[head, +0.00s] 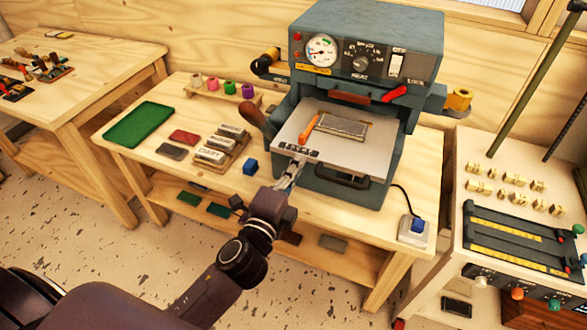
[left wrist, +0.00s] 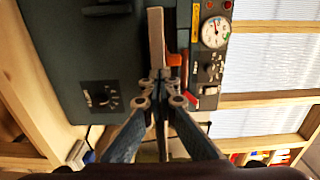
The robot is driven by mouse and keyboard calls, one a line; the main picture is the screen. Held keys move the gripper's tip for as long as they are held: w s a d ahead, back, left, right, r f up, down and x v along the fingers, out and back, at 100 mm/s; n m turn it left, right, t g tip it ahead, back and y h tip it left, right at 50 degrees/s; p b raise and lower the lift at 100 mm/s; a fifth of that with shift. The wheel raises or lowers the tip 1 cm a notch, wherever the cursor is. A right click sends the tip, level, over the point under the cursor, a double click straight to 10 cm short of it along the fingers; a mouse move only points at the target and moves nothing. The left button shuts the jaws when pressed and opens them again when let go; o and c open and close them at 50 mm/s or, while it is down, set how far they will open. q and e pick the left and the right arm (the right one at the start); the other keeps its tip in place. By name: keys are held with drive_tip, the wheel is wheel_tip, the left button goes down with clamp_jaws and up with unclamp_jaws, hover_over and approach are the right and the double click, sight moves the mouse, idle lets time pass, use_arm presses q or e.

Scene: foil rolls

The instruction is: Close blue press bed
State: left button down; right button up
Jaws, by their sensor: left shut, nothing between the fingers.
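The blue-grey press (head: 366,28) stands at the back of the wooden bench. Its pale bed (head: 350,152) is slid out at the front, with a metal type block (head: 342,126) and an orange-handled tool (head: 309,129) on it. A dark handle (head: 343,180) is on the bed's front. My left gripper (head: 298,163) is shut and empty at the bed's front-left edge. In the left wrist view the shut fingertips (left wrist: 161,74) are close to a pale strip that looks like the bed's edge (left wrist: 156,35); contact cannot be told. My right gripper is not in view.
Left of the press are a green tray (head: 138,124), type blocks (head: 220,146), a small blue cube (head: 250,167) and a rack of coloured foil rolls (head: 229,88). A blue-button switch box (head: 416,230) sits at the bench's right. Another machine (head: 520,235) stands farther right.

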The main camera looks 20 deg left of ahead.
sight(318, 126)
use_arm(q)
drive_tip(key=w, duration=1.5)
drive_tip(key=shift+w+d, duration=0.15)
drive_tip(key=shift+d, duration=0.1)
drive_tip(key=shift+f, duration=0.1)
